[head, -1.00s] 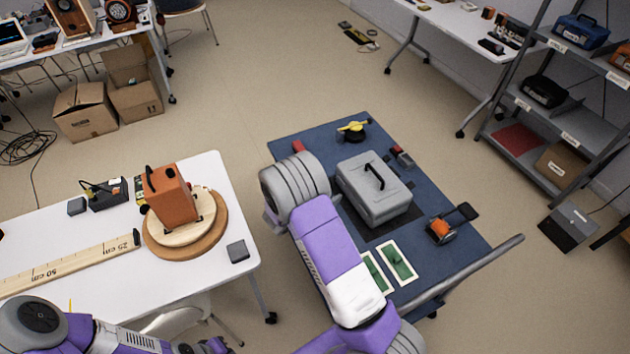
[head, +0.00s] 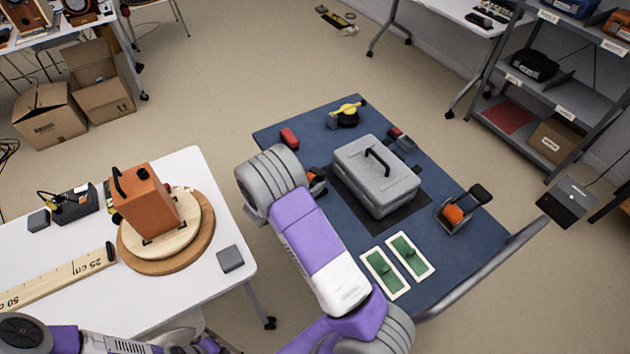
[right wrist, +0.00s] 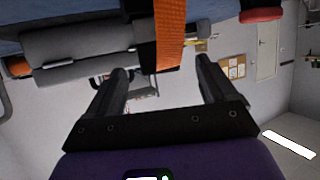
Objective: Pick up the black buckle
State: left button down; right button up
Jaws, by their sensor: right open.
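In the right wrist view an orange strap (right wrist: 171,38) hangs close in front of my right gripper (right wrist: 160,66), with a black piece (right wrist: 141,30) beside it that looks like the black buckle. The gripper's two dark fingers are open and apart, with nothing clamped between them. In the head view a black and orange item (head: 317,182), likely the same one, shows on the blue cart top (head: 440,262). It is left of the grey case and partly hidden by my right arm, which also hides the right gripper. My left arm is cut off at the bottom edge.
The grey case (head: 376,176) stands close by the strap item. A red block (head: 289,138), a yellow-black item (head: 346,114), an orange reel (head: 454,214) and two green panels (head: 382,270) lie on the cart. A white table (head: 80,270) stands left, with a gap between.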

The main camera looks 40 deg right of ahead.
aim_at(320, 172)
jog(key=b+x, duration=0.1)
jog(key=x, duration=0.6)
jog(key=shift+d+b, duration=0.4)
jog(key=shift+a, duration=0.1)
jog(key=shift+c, duration=0.4)
jog(key=c, duration=1.1)
notch_tip(320, 172, up, 9)
jog(key=p, duration=0.3)
jog(key=f+m+g+b, duration=0.1)
jog(key=f+b, duration=0.1)
jog(key=f, duration=0.1)
jog(key=f+m+g+b, duration=0.2)
jog(key=f+b, duration=0.1)
jog(key=f, duration=0.1)
jog(key=f+m+g+b, duration=0.1)
jog(key=f+g+b, duration=0.1)
jog(key=f, duration=0.2)
jog(key=shift+s+h, duration=0.3)
